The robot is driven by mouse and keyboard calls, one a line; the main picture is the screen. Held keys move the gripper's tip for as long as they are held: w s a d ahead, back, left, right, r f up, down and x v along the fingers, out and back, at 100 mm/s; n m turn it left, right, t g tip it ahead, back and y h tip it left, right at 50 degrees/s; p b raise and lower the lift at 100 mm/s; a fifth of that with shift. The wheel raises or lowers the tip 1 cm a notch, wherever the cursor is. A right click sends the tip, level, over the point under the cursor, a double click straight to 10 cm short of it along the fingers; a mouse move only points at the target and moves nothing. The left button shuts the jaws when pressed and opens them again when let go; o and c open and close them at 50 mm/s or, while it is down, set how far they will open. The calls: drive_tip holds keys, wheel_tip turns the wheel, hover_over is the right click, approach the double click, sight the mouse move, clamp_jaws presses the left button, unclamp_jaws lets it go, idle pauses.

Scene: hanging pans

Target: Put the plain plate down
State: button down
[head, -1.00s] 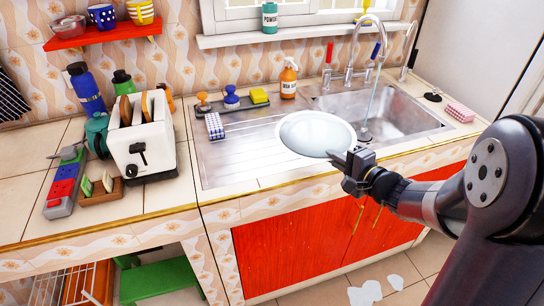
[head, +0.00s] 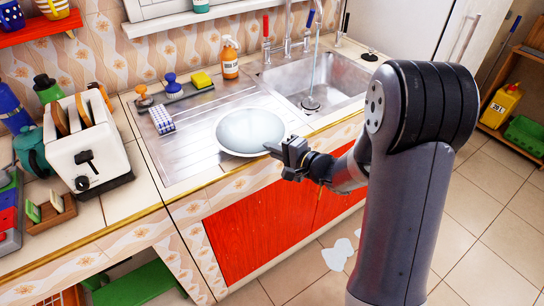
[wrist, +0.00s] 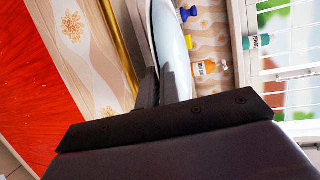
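The plain plate (head: 250,131) is pale white-blue and shows over the right part of the metal drainboard (head: 175,152), left of the sink basin. My gripper (head: 276,151) is at the plate's near right rim. In the wrist view my gripper's fingers (wrist: 160,86) close on both sides of the plate's rim, and the plate (wrist: 169,40) shows edge-on beyond them. Whether the plate touches the drainboard or hangs a little above it I cannot tell.
The sink basin (head: 320,85) with running water is right of the plate. A white toaster (head: 88,145) is farther left.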

drive_tip(key=shift+f, duration=1.3)
drive_tip(key=shift+f+b, duration=0.2)
drive_tip(key=shift+b, duration=0.1)
drive_tip(key=c, duration=1.6)
unclamp_jaws()
drive_tip(key=shift+r, duration=0.1)
drive_tip(key=v, duration=1.2)
drive_tip(key=shift+b, duration=0.35)
